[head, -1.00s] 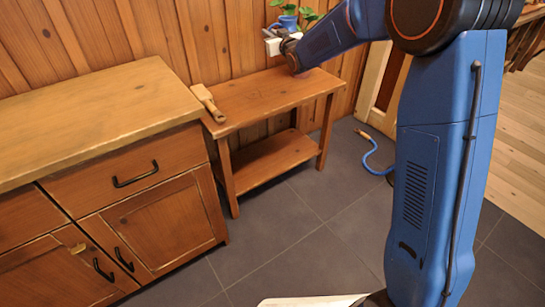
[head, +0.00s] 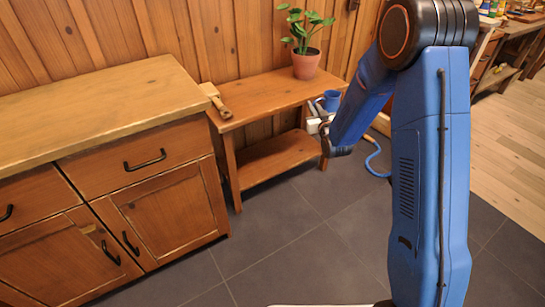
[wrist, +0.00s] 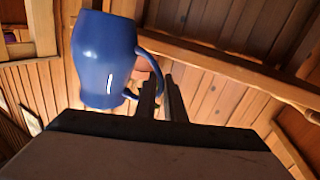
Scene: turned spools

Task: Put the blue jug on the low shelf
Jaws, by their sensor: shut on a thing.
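The blue jug (head: 331,100) is in the air at the right end of the wooden bench, overlapping its top edge in the head view. In the wrist view the jug (wrist: 100,60) shows large, with its handle toward my fingers. My gripper (head: 318,124) is shut on the jug's handle; its fingertips also show in the wrist view (wrist: 163,95). The low shelf (head: 275,160) is the bench's lower board, below and left of the jug, and its visible part is bare. My arm hides the bench's right end in part.
A potted plant (head: 306,64) and a wooden-handled tool (head: 215,100) stand or lie on the bench top (head: 262,101). A wooden cabinet (head: 150,190) stands close on the left. A blue hose (head: 374,160) lies on the floor at right. The floor before the bench is clear.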

